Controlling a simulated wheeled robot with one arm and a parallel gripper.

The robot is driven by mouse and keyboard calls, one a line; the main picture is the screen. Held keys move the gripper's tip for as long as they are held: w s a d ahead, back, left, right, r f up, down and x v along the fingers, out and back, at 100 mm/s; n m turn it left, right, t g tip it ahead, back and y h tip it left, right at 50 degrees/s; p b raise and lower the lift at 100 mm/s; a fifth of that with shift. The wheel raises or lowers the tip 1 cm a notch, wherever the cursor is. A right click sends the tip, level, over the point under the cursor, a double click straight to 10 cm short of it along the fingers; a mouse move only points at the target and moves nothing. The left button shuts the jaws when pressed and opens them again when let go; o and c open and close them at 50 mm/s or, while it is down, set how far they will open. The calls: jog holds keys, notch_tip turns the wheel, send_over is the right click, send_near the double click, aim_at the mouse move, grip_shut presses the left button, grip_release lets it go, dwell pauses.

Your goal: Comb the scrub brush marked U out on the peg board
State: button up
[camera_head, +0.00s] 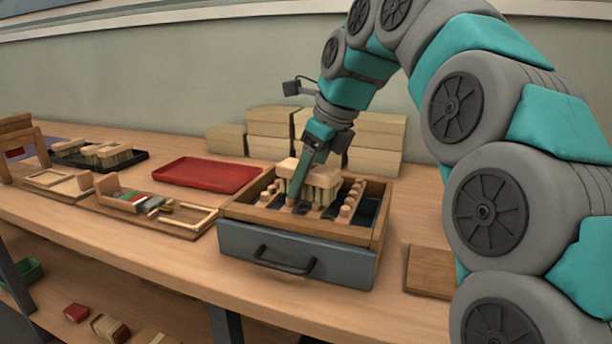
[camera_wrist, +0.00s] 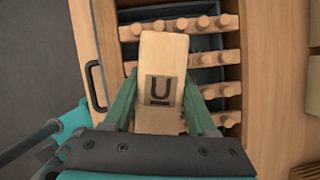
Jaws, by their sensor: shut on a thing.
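The scrub brush marked U (camera_wrist: 162,55) fills the middle of the wrist view, its wooden back with the dark U label facing up. My gripper (camera_wrist: 162,112) is shut on it, one green finger on each side. In the head view the brush (camera_head: 322,178) is upright with pale bristles pointing down over the peg board (camera_head: 375,213). The peg board is a wooden-framed box with rows of pegs, above a grey front with a black handle. The bristles are over or among the pegs; I cannot tell how deep. My gripper (camera_head: 300,190) partly hides the brush and pegs.
A red tray (camera_head: 207,161) lies left of the peg board. A dark tray (camera_head: 137,157) with other brushes is at the far left. Wooden holders with small parts (camera_head: 150,222) lie in front. Pale boxes (camera_head: 270,130) are stacked behind. A wooden block (camera_head: 430,270) lies to the right.

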jog(key=shift+w, duration=0.1)
